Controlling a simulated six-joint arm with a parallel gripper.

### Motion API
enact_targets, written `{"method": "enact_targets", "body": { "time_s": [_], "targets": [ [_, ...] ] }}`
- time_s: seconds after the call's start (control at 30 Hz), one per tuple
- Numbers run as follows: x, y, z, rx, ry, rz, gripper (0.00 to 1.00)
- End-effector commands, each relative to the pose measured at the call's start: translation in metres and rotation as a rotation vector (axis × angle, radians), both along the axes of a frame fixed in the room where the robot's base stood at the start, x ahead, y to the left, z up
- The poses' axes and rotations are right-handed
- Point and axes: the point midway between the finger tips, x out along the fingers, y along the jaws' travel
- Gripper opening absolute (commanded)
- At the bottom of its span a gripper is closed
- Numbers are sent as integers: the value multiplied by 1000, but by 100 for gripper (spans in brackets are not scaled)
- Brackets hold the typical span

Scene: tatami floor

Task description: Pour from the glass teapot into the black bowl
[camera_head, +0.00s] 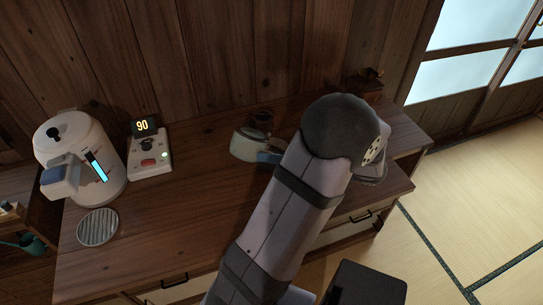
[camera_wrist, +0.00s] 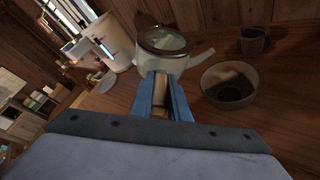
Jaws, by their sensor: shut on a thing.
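The glass teapot (camera_wrist: 165,62) with its round dark-rimmed lid is just beyond my gripper (camera_wrist: 162,82) in the wrist view. My blue fingers are shut on its light brown handle (camera_wrist: 160,104). Its spout points right, toward the black bowl (camera_wrist: 205,86), and ends short of the rim. The bowl stands upright on the table, dark inside with a lighter patch; I cannot tell its contents. In the head view the teapot (camera_head: 243,146) looks upright at the table's middle, and my arm hides the bowl. I cannot tell whether the teapot touches the table.
A dark cup (camera_head: 262,120) stands behind the teapot. A white kettle (camera_head: 93,150), a control panel reading 90 (camera_head: 150,152) and a round grate (camera_head: 97,227) are at the left of the wooden table (camera_head: 180,215). The table between the panel and the teapot is clear.

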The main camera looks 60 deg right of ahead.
Motion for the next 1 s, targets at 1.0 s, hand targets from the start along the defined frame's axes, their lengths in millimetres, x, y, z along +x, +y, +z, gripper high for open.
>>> {"method": "enact_targets", "body": {
  "time_s": [1.0],
  "targets": [
    [0, -1, 5, 33, -12, 0, 0]
  ]
}}
